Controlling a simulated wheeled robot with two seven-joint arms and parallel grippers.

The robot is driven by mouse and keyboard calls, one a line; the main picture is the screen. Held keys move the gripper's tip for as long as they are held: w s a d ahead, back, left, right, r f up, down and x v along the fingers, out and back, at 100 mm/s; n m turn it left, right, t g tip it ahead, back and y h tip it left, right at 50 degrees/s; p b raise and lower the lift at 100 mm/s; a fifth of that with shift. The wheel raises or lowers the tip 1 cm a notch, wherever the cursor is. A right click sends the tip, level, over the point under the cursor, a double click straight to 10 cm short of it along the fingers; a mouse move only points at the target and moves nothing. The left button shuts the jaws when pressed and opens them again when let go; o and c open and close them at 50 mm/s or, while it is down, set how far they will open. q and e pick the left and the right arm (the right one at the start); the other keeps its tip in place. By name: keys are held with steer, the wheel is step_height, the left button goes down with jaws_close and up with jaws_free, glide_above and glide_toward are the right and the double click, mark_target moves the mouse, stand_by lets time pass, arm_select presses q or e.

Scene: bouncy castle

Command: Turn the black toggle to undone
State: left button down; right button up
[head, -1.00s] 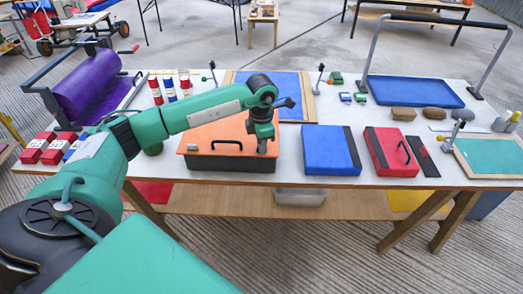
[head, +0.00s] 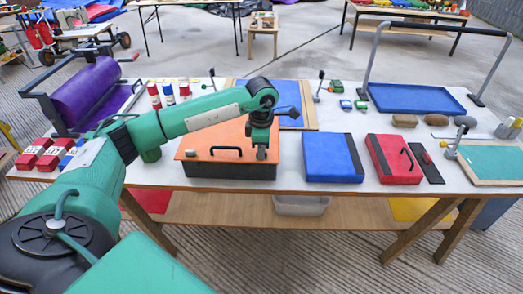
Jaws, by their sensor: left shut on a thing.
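A box with an orange lid (head: 205,133) and dark sides stands at the front of the white table, with a black bar handle (head: 213,153) on its lid. My left gripper (head: 261,156) points down at the front right part of this lid, right of the handle. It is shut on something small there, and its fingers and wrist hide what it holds. I cannot make out the black toggle for certain; it may be the hidden thing under the gripper. My right gripper is out of view.
A blue pad (head: 327,158) and a red case (head: 386,160) lie right of the box. Upright levers (head: 320,83) stand behind. A purple roller (head: 83,95) and red blocks (head: 36,154) are at the left. A blue tray (head: 415,99) is at the back right.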

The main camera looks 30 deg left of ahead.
arm_select(q)
steer(key=shift+r, duration=0.1)
steer(key=c, duration=1.5)
jaws_free()
